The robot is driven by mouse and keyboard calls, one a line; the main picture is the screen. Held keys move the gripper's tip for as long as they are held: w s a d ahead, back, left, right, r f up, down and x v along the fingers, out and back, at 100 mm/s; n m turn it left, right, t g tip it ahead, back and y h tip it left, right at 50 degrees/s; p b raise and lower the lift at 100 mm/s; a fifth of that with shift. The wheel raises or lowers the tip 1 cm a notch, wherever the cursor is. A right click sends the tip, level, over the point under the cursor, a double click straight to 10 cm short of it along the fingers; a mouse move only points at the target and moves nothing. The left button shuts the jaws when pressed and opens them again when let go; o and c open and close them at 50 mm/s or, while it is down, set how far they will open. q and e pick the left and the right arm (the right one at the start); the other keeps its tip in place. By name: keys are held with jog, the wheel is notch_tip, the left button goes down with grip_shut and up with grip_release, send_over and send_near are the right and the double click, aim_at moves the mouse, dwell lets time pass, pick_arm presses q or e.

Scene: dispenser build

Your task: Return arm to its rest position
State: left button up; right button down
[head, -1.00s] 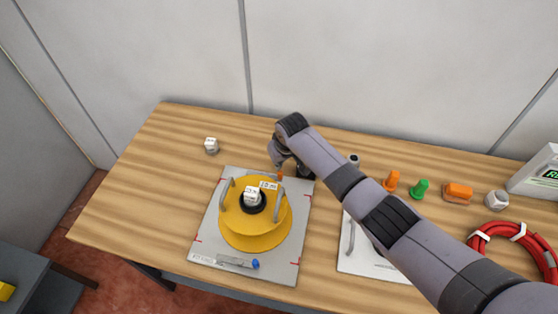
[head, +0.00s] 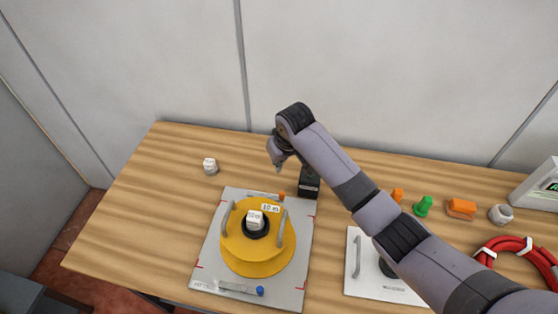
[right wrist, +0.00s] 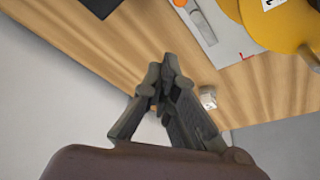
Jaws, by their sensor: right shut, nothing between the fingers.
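My right arm reaches in from the lower right of the head view. Its gripper (head: 279,160) is shut and empty, above the table's back area, behind the yellow dispenser drum. In the right wrist view its fingers (right wrist: 168,85) are closed together with nothing between them. The yellow drum (head: 258,262) stands on a white plate (head: 209,270), with a white block on its black hub and a "10 m" label. Its edge also shows at the top right of the wrist view (right wrist: 290,25). My left gripper is not in view.
A white block (head: 210,166) sits at the back left. A black block (head: 309,187) stands beside the gripper. To the right are green (head: 423,206) and orange (head: 461,208) parts, a second white plate (head: 354,285) and a red coil (head: 491,250). The table's left side is clear.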

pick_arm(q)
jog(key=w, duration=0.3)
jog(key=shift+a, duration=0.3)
pick_arm(e)
jog(key=shift+s+r, duration=0.1)
jog(key=shift+r, duration=0.4)
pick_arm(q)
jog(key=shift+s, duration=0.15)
